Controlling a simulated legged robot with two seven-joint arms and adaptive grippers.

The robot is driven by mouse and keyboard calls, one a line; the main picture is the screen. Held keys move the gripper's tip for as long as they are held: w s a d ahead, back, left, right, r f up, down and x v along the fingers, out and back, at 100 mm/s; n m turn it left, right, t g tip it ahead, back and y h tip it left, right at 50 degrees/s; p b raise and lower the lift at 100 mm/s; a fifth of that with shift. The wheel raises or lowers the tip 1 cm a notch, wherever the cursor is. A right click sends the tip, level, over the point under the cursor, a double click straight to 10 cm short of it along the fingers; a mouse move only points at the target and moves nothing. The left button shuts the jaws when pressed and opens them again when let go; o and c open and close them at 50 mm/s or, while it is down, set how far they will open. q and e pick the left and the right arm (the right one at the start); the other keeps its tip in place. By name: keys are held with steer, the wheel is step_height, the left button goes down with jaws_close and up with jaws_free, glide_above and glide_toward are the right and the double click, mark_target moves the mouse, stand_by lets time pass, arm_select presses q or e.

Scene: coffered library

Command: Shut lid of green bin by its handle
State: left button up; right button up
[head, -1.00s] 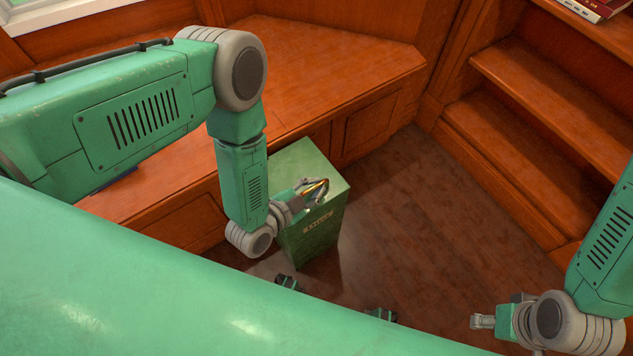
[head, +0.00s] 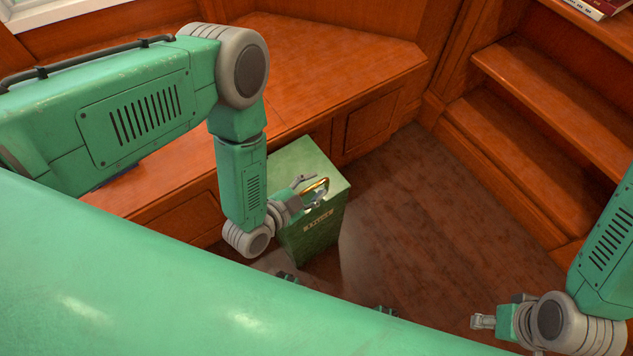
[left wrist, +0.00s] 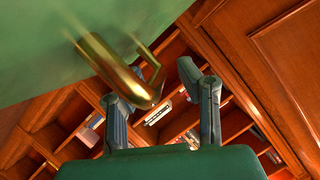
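The green bin (head: 318,236) stands on the floor against the wooden bench, with a label on its front. Its green lid (head: 300,160) looks down flat on top; I cannot tell whether any gap is left. The brass handle (head: 318,186) is at the lid's front edge, and it also shows in the left wrist view (left wrist: 108,68). My left gripper (head: 309,190) is at the handle with its fingers spread apart. In the left wrist view the left gripper (left wrist: 152,88) has a clear gap between its fingers, with the handle just beyond them. My right gripper (head: 478,322) is low at the right, away from the bin.
The wooden bench (head: 330,62) runs behind and left of the bin. Wooden shelves (head: 540,110) stand at the right, with books (head: 600,8) at the top. The dark wooden floor (head: 410,240) right of the bin is clear.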

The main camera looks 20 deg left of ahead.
arm_select(q)
steer(key=v, duration=1.1)
steer(key=shift+w+a+f, duration=0.1)
steer(key=shift+a, duration=0.05)
